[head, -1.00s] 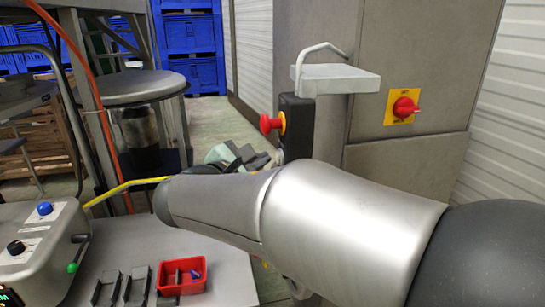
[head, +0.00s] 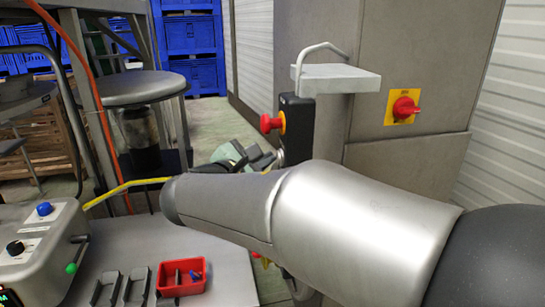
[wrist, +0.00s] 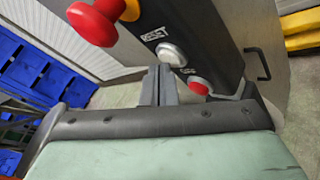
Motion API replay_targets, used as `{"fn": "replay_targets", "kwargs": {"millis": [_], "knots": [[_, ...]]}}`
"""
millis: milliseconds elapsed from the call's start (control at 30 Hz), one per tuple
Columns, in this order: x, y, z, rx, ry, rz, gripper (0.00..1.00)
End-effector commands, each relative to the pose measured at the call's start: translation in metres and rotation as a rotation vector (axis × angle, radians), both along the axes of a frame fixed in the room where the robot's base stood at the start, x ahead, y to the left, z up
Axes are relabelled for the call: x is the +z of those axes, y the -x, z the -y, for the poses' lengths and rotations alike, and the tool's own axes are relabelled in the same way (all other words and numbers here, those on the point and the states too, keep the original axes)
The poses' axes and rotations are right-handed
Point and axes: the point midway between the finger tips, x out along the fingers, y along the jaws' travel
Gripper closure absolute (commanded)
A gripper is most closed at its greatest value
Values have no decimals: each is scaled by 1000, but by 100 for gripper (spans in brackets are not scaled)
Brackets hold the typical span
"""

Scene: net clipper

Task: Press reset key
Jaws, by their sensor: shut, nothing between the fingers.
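The black button box (wrist: 195,40) fills the upper middle of the wrist view. On its face sit a large red mushroom button (wrist: 93,22) with a yellow collar, a silver-white round key (wrist: 171,53) beside lettering that seems to read RESET, and a smaller red button (wrist: 199,86). My gripper (wrist: 163,70) is shut and empty, its fingertips just below the silver key in the picture; I cannot tell whether they touch it. In the head view the box (head: 296,115) is edge-on, its keys hidden except the red mushroom (head: 271,123). My gripper (head: 274,158) is close to its lower left.
A grey shelf (head: 335,78) stands beside the box, with a cabinet and red switch (head: 404,107) at right. Lower left is a table with a control unit (head: 40,245) and a red bin (head: 182,275). A stool (head: 145,88) stands behind.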

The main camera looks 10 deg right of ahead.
Motion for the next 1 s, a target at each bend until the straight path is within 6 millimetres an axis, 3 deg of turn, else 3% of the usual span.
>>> {"fn": "replay_targets", "kwargs": {"millis": [567, 1000], "knots": [[0, 0, 3, -1, 0, 0, 100], [0, 2, -13, -1, 1, 1, 100]]}}
